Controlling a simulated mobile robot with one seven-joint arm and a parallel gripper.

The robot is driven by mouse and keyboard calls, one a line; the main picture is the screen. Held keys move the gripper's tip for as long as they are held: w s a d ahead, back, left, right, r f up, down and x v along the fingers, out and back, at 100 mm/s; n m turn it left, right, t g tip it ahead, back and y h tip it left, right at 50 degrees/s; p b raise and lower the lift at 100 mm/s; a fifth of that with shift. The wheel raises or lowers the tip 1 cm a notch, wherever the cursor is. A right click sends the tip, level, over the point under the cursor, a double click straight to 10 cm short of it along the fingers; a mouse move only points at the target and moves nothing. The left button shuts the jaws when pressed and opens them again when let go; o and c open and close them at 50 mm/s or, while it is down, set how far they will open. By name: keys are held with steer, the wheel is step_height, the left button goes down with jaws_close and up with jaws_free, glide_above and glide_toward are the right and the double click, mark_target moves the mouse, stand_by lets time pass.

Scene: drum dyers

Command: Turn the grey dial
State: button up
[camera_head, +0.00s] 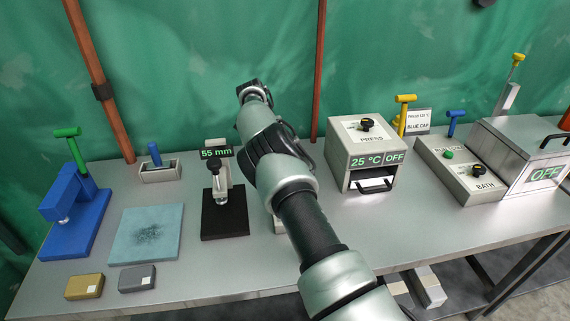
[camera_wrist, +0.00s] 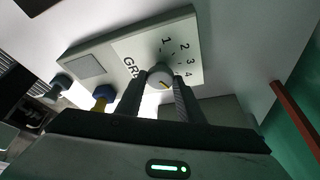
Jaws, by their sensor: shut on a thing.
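The grey dial (camera_wrist: 158,76) sits on the front of a pale box (camera_wrist: 118,48) in the wrist view, beside a printed scale numbered 1 to 4 and lettering that starts with "GR". My gripper (camera_wrist: 161,82) has one dark finger on each side of the dial and is shut on it. A small yellow mark shows on the dial's face at its lower right in the picture; the number it points to is not clear. In the head view my arm hides the dial and my fingertips; only a small pale edge of the box shows beside the arm.
In the wrist view a blue knob (camera_wrist: 104,93) and a dark knob (camera_wrist: 62,82) are left of my fingers. In the head view a black-based gauge (camera_head: 225,212) stands left of my arm and a press box (camera_head: 366,150) right of it, on the grey table (camera_head: 410,220).

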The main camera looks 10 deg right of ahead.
steer(key=shift+m+p, duration=0.3)
steer(key=shift+m, duration=0.3)
stand_by(0.3)
steer(key=o, duration=1)
steer(key=shift+o, duration=0.2)
steer(key=shift+w+r, duration=0.1)
